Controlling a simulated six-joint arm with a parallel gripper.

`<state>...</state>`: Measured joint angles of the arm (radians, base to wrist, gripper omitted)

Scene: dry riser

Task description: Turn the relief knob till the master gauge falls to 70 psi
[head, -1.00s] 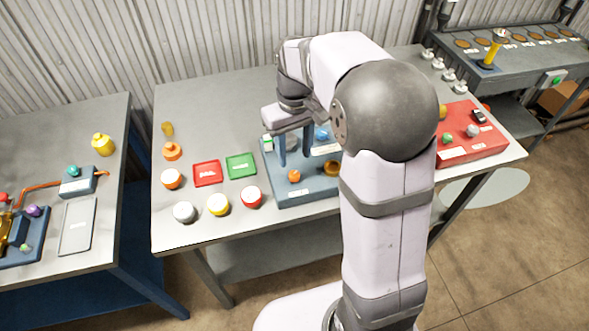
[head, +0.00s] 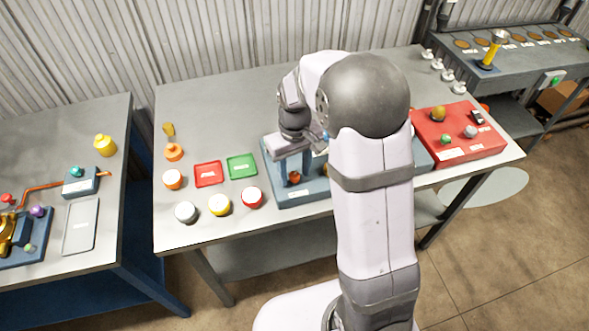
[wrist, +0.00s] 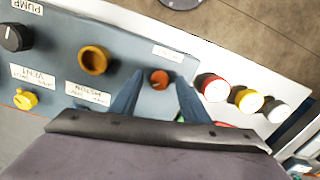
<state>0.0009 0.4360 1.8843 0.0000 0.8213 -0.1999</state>
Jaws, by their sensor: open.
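A blue-grey panel (head: 285,199) lies on the middle bench. A small orange-red knob (wrist: 159,79) sits near one end; it also shows in the head view (head: 295,178). Its label is too blurred to read, so I cannot confirm it is the relief knob. My gripper (wrist: 160,84) is open, pointing down, with one blue finger on each side of this knob. I cannot tell whether the fingers touch it. An ochre round piece (wrist: 95,60) sits beside it on the panel. No gauge reading is legible; my arm hides part of the panel in the head view.
A yellow knob (wrist: 25,99) and a black knob (wrist: 14,38) are farther along the panel. Red (head: 208,174) and green (head: 242,166) trays and several round caps, one red (head: 252,197), lie left of it. A red box (head: 458,135) stands right. The bench's back left is clear.

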